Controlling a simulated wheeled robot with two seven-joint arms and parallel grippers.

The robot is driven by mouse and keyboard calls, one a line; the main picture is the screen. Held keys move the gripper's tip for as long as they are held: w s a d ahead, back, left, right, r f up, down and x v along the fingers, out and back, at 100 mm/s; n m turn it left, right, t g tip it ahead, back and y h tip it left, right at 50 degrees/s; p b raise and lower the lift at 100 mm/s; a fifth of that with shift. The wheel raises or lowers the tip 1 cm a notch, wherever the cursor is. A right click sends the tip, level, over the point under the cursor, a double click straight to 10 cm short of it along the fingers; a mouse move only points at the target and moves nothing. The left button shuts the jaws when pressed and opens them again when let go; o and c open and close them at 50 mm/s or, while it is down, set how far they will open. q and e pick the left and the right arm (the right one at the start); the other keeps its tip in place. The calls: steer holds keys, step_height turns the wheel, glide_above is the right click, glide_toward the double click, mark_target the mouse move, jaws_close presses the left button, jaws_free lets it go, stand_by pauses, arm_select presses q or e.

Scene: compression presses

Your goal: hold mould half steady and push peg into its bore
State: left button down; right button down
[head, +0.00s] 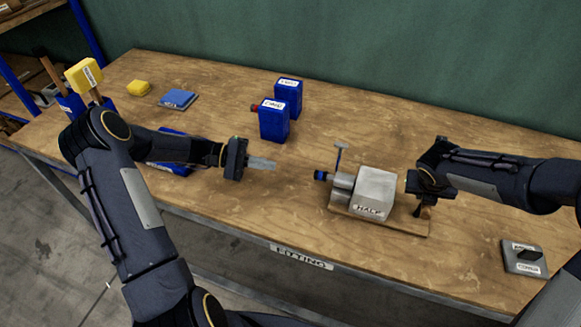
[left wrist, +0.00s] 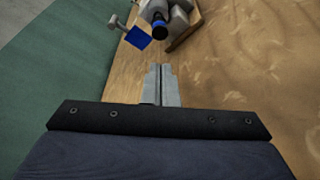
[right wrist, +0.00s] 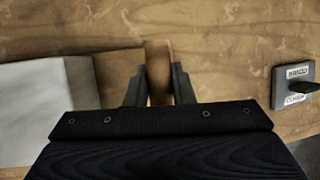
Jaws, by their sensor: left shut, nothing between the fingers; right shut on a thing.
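The grey mould half (head: 375,190), labelled like "HALF", sits on a wooden board (head: 405,224). A round grey boss (head: 342,183) is on its left side. A dark peg with a blue band (head: 321,175) points left from the boss; how deep it sits I cannot tell. It also shows in the left wrist view (left wrist: 158,22). My left gripper (head: 272,164) is shut and empty, left of the peg and apart from it, fingers pointing towards it. My right gripper (right wrist: 158,90) is shut on a brown wooden piece (right wrist: 158,60) at the board's right end, beside the block.
A thin T-shaped part (head: 339,156) rises beside the boss. Two blue containers (head: 274,121) stand behind. A blue slab (head: 178,99) and yellow block (head: 139,87) lie at back left. A labelled grey plate (head: 524,257) lies at right. The table's front middle is clear.

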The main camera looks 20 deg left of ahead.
mark_target(317, 171)
arm_select(q)
steer(key=v, duration=0.3)
steer(key=shift+a, duration=0.1)
steer(key=c, duration=2)
jaws_free()
steer(key=shift+s+a, duration=0.1)
steer(key=shift+c, duration=0.2)
steer(key=o, duration=0.5)
steer(key=shift+w+d+r+n+g, duration=0.2)
steer(key=shift+w+d+n+g, duration=0.1)
steer(key=shift+d+n, duration=0.1)
steer(key=o, duration=0.4)
steer(key=w+d+r+n+g, duration=0.1)
steer(key=d+n, duration=0.1)
steer(key=w+d+r+n+g+y, duration=0.1)
steer(key=d+n, duration=0.1)
steer(key=n, duration=0.1)
steer(key=w+d+r+n+g+y, duration=0.1)
steer(key=d+n, duration=0.1)
steer(key=shift+n, duration=0.3)
steer(key=shift+o, duration=0.2)
steer(key=x, duration=0.6)
steer(key=shift+r, duration=0.15)
steer(key=shift+x, duration=3.15)
